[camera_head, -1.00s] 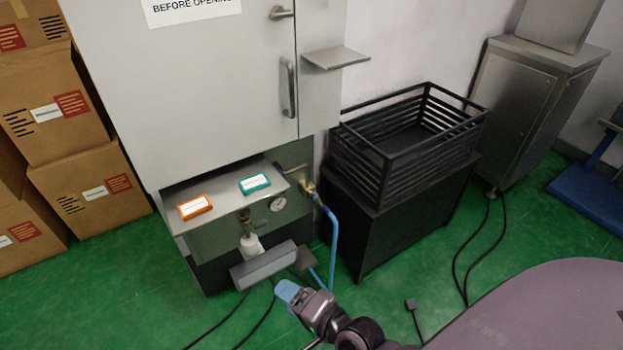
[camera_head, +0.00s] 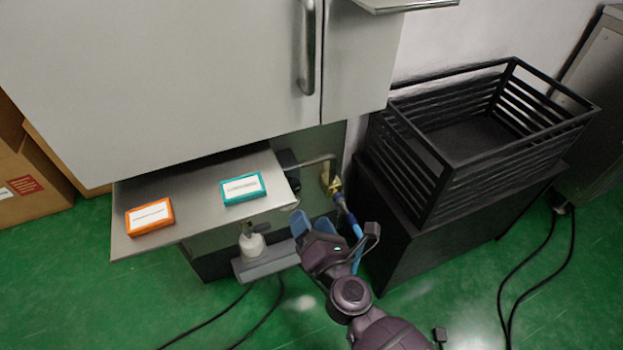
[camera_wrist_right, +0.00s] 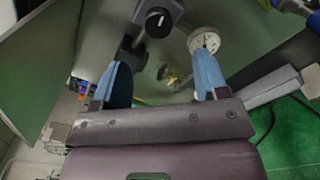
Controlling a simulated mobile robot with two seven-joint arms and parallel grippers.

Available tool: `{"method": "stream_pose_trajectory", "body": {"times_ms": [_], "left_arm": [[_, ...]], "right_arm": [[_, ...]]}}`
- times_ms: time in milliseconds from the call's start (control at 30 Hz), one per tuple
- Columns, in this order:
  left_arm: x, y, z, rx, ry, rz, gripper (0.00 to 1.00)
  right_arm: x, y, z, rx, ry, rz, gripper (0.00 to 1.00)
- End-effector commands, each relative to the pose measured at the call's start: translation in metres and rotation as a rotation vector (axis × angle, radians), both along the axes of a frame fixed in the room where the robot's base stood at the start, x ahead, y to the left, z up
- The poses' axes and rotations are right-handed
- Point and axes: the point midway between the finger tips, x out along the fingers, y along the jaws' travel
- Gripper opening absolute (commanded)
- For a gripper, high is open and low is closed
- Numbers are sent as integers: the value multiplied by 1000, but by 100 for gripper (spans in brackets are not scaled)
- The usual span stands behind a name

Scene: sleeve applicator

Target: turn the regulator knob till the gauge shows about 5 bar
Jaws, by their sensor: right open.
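The black regulator knob (camera_wrist_right: 157,21) with a white mark shows at the top of the right wrist view, on a dark body. The round white gauge (camera_wrist_right: 204,42) is just right of it; its reading is too small to tell. My right gripper (camera_wrist_right: 161,78) is open, its two blue fingers apart and pointing toward the knob and gauge, with nothing between them. In the head view my right gripper (camera_head: 312,224) is in front of the panel below the shelf, and I cannot make out the gauge there. My left gripper is not in view.
A shelf (camera_head: 200,212) juts out above, holding an orange box (camera_head: 150,216) and a teal box (camera_head: 242,188). A brass fitting (camera_head: 332,182) with a blue hose is close to the right gripper. A black crate (camera_head: 440,165) stands to the right.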

Motion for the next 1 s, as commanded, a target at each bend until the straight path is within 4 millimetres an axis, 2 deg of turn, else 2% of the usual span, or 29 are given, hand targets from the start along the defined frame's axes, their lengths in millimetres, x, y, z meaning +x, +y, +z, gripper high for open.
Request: {"method": "stream_pose_trajectory", "body": {"times_ms": [300, 600, 800, 1000], "left_arm": [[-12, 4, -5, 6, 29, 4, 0], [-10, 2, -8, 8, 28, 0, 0], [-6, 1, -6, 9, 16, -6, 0], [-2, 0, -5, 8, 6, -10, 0]], "right_arm": [[38, 12, 2, -4, -7, 2, 67], [78, 25, 1, -5, -3, 1, 67], [94, 30, 0, -5, -2, 1, 67], [100, 32, 1, -5, -4, 1, 67]]}}
